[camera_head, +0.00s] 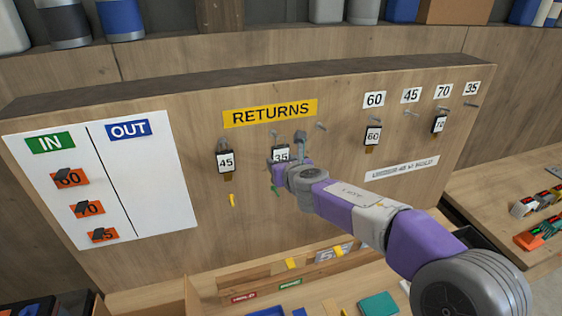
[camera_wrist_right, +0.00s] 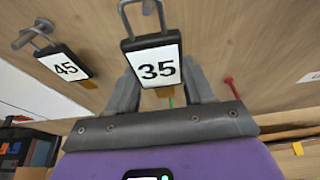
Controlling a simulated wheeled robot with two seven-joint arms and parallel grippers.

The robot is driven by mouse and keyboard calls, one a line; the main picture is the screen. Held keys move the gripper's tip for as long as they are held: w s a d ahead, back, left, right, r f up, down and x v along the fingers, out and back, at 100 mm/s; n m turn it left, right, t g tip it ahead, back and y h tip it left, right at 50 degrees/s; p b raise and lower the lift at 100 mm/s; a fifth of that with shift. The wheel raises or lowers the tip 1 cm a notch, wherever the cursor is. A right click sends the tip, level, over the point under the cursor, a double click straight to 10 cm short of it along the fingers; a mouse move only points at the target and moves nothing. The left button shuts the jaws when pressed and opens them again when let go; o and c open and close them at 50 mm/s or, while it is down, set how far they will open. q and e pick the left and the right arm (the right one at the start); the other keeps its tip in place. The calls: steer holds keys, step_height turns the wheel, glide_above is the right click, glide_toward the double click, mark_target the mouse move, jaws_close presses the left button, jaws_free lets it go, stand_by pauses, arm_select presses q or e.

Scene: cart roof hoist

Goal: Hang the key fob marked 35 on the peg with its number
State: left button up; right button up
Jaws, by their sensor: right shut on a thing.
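The fob marked 35 (camera_head: 280,155) is a white-faced tag with a dark frame, at the RETURNS part of the board. In the right wrist view the fob marked 35 (camera_wrist_right: 155,66) hangs upright with its wire loop at a peg; I cannot tell whether the loop is still over it. My right gripper (camera_wrist_right: 162,85) is shut on this fob from below, a finger at each side. In the head view my right gripper (camera_head: 279,168) partly covers it. The number 35 label (camera_head: 472,88) is at the board's far right, with a bare peg (camera_head: 471,104) below. My left gripper is not in view.
The fob marked 45 (camera_head: 225,161) hangs left of the held fob. Fobs 60 (camera_head: 373,136) and 70 (camera_head: 439,124) hang under their labels. The peg under label 45 (camera_head: 411,113) is bare. A white IN/OUT panel (camera_head: 150,190) is at left; a cluttered bench lies below.

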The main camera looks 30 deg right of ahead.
steer(key=shift+s, duration=0.1)
steer(key=shift+s+a+b, duration=0.1)
steer(key=shift+s+a, duration=0.1)
steer(key=shift+s, duration=0.6)
steer(key=shift+s+a+b, duration=0.15)
steer(key=shift+s+a, duration=0.05)
steer(key=shift+s, duration=0.55)
steer(key=shift+s+a+b, duration=0.1)
steer(key=shift+s+a, duration=0.1)
steer(key=shift+s, duration=0.6)
